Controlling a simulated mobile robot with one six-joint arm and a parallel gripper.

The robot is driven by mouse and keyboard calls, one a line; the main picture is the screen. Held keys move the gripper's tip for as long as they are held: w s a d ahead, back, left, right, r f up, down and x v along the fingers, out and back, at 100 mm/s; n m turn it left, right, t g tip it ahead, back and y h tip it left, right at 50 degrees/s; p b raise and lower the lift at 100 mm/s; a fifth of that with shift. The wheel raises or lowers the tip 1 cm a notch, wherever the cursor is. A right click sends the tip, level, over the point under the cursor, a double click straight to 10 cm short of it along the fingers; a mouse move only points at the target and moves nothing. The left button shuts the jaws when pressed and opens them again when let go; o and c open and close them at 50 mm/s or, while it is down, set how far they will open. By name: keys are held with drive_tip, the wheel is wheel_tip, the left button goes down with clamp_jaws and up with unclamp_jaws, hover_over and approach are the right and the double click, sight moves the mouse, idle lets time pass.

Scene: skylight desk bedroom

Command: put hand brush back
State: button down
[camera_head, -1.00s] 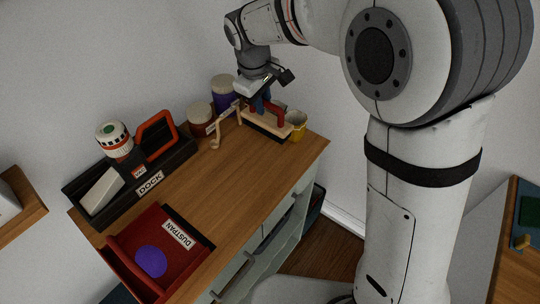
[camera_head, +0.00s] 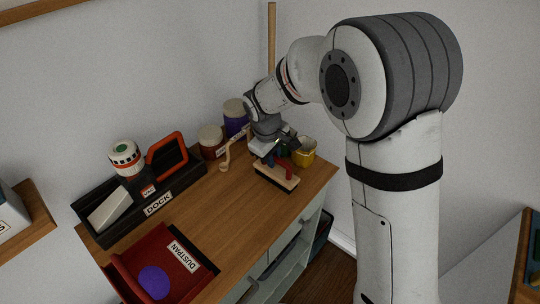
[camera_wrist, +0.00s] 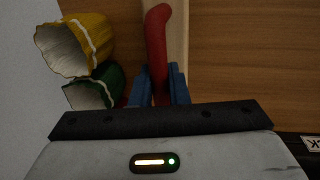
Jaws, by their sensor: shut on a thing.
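The hand brush (camera_head: 275,179) has a pale wooden block, dark bristles below and a red handle. It is over the right end of the wooden desk top, in front of the cups; I cannot tell whether it clears the wood. My gripper (camera_head: 283,160) is shut on the red handle from above. In the wrist view the blue fingers of my gripper (camera_wrist: 159,88) lie either side of the red handle (camera_wrist: 157,38).
A black dock (camera_head: 187,185) labelled DOCK stands along the wall, holding several items. Bare desk top (camera_head: 228,210) lies between dustpan and brush.

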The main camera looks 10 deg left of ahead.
sight(268, 173)
drive_tip(key=shift+f, duration=0.15)
drive_tip(key=c, duration=1.4)
unclamp_jaws()
wheel_tip(268, 173, up, 12)
drive_tip(key=s+a, duration=0.1)
drive_tip(key=s, duration=0.1)
drive_tip(key=s+d+r+m, duration=0.1)
drive_tip(key=s+d+m, duration=0.2)
drive_tip(key=d, duration=0.5)
drive_tip(key=s+d+r+m, duration=0.2)
drive_tip(key=s+d+m, duration=0.1)
drive_tip(key=d, duration=0.5)
drive_tip(key=s+d+f+m+t+y, duration=0.1)
drive_tip(key=s+d+f+m, duration=0.2)
drive_tip(key=s+d+m, duration=0.3)
drive_tip(key=s+d, duration=0.3)
drive_tip(key=s, duration=0.3)
drive_tip(key=shift+s+d+f, duration=0.15)
drive_tip(key=shift+s+d, duration=0.05)
drive_tip(key=shift+s, duration=0.2)
